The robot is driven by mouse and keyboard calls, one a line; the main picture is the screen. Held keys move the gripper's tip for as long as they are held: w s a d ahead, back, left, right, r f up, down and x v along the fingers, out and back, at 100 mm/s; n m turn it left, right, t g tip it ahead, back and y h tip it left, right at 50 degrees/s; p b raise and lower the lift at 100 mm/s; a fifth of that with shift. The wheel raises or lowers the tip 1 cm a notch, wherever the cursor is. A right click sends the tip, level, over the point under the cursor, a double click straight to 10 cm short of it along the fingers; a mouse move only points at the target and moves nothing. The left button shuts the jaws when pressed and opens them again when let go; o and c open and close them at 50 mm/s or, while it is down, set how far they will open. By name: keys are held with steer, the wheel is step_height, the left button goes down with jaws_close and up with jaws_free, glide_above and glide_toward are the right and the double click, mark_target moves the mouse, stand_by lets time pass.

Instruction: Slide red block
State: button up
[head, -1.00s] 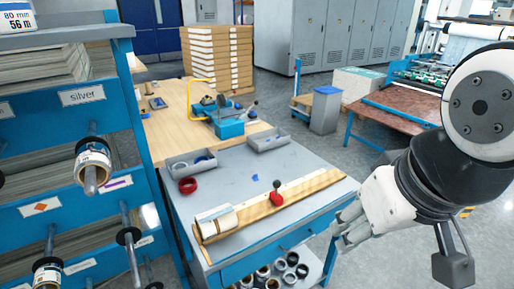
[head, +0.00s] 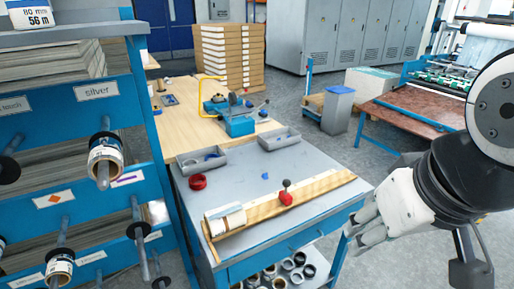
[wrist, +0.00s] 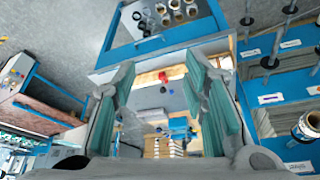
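The red block (head: 286,198) with a dark ball knob on top sits on a long wooden board (head: 256,211) along the front of the grey-topped bench.
A blue rack (head: 60,150) with rolls on spindles stands close on the left. Several rolls (head: 290,264) fill the shelf below. A grey bin (head: 337,110) stands behind right.

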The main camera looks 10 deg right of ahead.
mark_target(286, 187)
steer(key=shift+o, duration=0.6)
steer(key=w+a+f+m+g+y+b, duration=0.25)
steer(key=w+f+m+y, duration=0.35)
steer(key=w, duration=0.4)
steer(key=w+a+f+m+g+y+b, duration=0.1)
steer(key=w+f+m+g+y+b, duration=0.2)
steer(key=w+f+m, duration=0.5)
steer(key=w+d+f+m+t+y+b, duration=0.2)
steer(key=w+d+f+m+t, duration=0.1)
steer(key=w+d+f, duration=0.1)
steer(key=w+d+f+m+t+y+b, duration=0.2)
steer(key=w+d+f+m+t, duration=0.2)
steer(key=w, duration=0.4)
steer(key=w+d+f+m+t+y+b, duration=0.2)
steer(key=w+d+f+m+t, duration=0.1)
steer(key=w+d+f, duration=0.2)
steer(key=shift+w+d+f+m+t, duration=0.15)
steer(key=shift+w+f, duration=0.35)
steer(key=shift+f, duration=0.1)
steer(key=shift+w+d+f+m+t, duration=0.1)
steer(key=shift+w+d+f+m, duration=0.05)
steer(key=shift+w+f, duration=0.4)
steer(key=x, duration=1.3)
steer(key=shift+w+a, duration=0.15)
steer(key=shift+a, duration=0.1)
